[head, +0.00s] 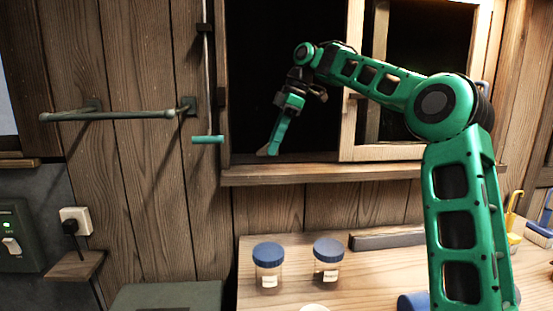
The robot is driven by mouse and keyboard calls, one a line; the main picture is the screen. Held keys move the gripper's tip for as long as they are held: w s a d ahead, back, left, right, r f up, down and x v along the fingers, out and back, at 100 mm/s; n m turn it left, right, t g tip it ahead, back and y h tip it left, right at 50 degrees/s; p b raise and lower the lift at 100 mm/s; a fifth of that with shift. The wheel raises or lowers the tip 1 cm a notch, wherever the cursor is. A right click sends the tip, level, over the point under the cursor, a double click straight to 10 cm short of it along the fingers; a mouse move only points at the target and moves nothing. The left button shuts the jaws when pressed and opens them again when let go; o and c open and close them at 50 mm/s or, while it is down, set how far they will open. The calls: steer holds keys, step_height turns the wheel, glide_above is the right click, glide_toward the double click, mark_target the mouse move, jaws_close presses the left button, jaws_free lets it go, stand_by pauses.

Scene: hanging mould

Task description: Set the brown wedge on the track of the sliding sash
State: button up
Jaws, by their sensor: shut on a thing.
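My gripper (275,146) is in the window opening, pointing down, with its fingers shut on the small brown wedge (263,152). Only a little of the wedge shows, at the left of the fingertips. The sliding sash (350,128) is a pale wooden frame standing at the right of the opening. Its track (315,157) runs along the bottom of the opening, just above the sill. The wedge is low, close to the track's level, left of the sash and apart from it. I cannot tell whether it touches the track.
The wooden sill (300,174) juts out below the window. A hanging rod with a teal handle (207,139) is left of the opening. Two blue-lidded jars (268,267) (327,262) and a grey bar (388,239) stand on the wooden table (250,299).

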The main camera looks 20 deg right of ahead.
steer(key=shift+f, duration=2)
steer(key=o, duration=1.1)
steer(key=v, duration=0.7)
steer(key=shift+r, duration=0.25)
